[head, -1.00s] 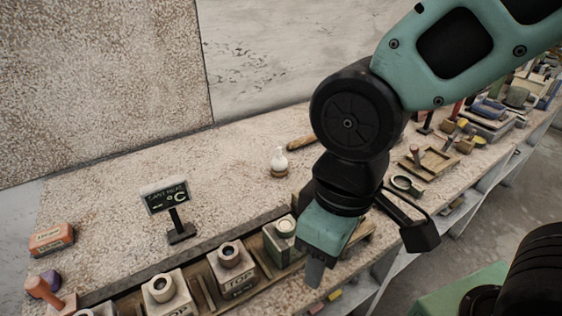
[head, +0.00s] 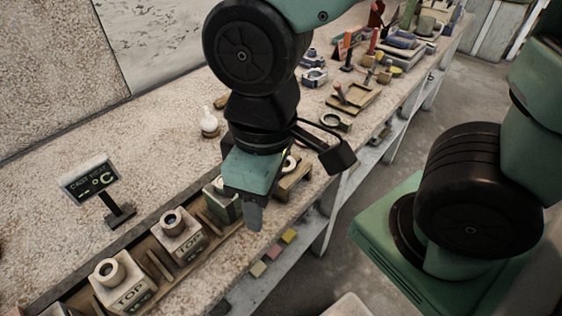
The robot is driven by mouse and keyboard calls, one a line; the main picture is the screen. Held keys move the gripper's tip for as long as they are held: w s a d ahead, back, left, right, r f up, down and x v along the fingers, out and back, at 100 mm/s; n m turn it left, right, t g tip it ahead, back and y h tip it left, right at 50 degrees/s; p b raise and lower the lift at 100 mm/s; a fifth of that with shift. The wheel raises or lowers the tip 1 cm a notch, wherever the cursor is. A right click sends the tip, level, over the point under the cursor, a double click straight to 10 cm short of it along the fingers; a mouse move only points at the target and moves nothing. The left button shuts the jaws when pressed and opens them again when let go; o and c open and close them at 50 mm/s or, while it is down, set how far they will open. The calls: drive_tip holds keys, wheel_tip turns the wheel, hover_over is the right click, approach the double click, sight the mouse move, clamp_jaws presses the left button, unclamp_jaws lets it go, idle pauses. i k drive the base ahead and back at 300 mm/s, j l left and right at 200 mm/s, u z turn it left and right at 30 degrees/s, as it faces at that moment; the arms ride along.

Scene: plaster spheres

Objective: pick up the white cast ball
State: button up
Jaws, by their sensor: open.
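My gripper (head: 253,212) points down over the front edge of the bench; only one finger shows clearly and nothing is seen between the jaws. A small pale round shape (head: 290,162) shows just right of the gripper, above a wooden stand (head: 296,178). It is mostly hidden behind my gripper, and I cannot tell whether it is the white cast ball. No other clear white ball shows. A small white flask-like object (head: 209,124) stands on the bench, left of my arm and apart from the gripper.
Several block moulds with round necks (head: 172,222) stand in a wooden rack along the front edge; one is partly behind the gripper. A small sign (head: 90,180) stands behind them. Tools and trays (head: 352,98) crowd the far right.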

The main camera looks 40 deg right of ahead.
sight(208, 123)
drive_tip(key=i+u, duration=0.25)
drive_tip(key=u, duration=0.25)
drive_tip(key=i+u, duration=0.25)
drive_tip(key=u, duration=0.2)
